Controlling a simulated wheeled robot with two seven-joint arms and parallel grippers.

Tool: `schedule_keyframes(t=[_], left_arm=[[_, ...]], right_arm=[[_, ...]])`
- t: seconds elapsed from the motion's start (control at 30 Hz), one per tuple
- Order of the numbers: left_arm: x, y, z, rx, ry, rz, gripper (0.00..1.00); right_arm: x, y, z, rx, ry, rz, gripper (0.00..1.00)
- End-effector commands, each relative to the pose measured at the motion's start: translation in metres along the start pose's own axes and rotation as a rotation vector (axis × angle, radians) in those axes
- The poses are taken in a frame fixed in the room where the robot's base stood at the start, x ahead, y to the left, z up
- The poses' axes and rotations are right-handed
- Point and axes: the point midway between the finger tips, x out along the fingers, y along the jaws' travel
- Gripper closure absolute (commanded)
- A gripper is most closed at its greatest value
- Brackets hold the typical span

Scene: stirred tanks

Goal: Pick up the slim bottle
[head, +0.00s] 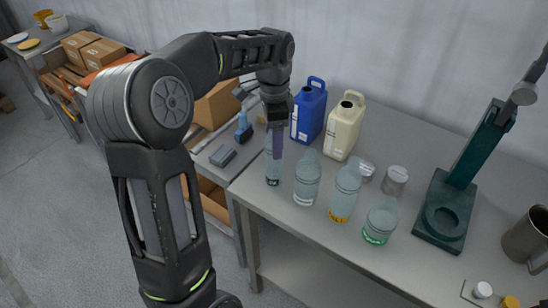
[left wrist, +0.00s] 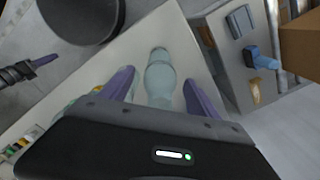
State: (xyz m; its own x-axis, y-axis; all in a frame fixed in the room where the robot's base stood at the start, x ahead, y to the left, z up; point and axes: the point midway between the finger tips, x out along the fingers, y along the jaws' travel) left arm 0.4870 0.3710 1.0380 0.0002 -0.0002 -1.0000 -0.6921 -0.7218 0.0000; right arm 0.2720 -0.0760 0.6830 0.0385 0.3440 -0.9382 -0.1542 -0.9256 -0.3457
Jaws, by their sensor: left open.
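The slim bottle (head: 273,170) is clear and bluish. It stands upright at the left edge of the table, leftmost in the row of clear bottles. My left gripper (head: 277,154) points down at it, and a purple finger covers part of its upper body. In the left wrist view the slim bottle (left wrist: 159,78) lies between the two spread purple fingers of my left gripper (left wrist: 159,77), with a gap visible on both sides. A dark part with a purple tip, which looks like my right gripper (left wrist: 42,61), shows at the left of that view.
Close to the right stand a clear bottle (head: 307,180), one with a yellow label (head: 345,192) and a squat green-marked one (head: 380,222). Behind are blue (head: 308,112) and cream (head: 344,128) jugs. A green stand (head: 447,205) is farther right. A lower cart (head: 215,165) adjoins the table's left.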

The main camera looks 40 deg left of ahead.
Motion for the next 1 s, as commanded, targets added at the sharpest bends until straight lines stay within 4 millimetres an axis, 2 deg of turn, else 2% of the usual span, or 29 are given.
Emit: schedule_keyframes(t=[0.5,1.0], left_arm=[[-0.0003,-0.0001,0.0001,0.0,0.0,0.0,0.3],[-0.0003,0.0,0.0001,0.0,0.0,0.0,0.71]], right_arm=[[0.0003,0.0001,-0.0001,0.0,0.0,0.0,0.64],[0.0002,0.0001,-0.0001,0.0,0.0,0.0,0.64]])
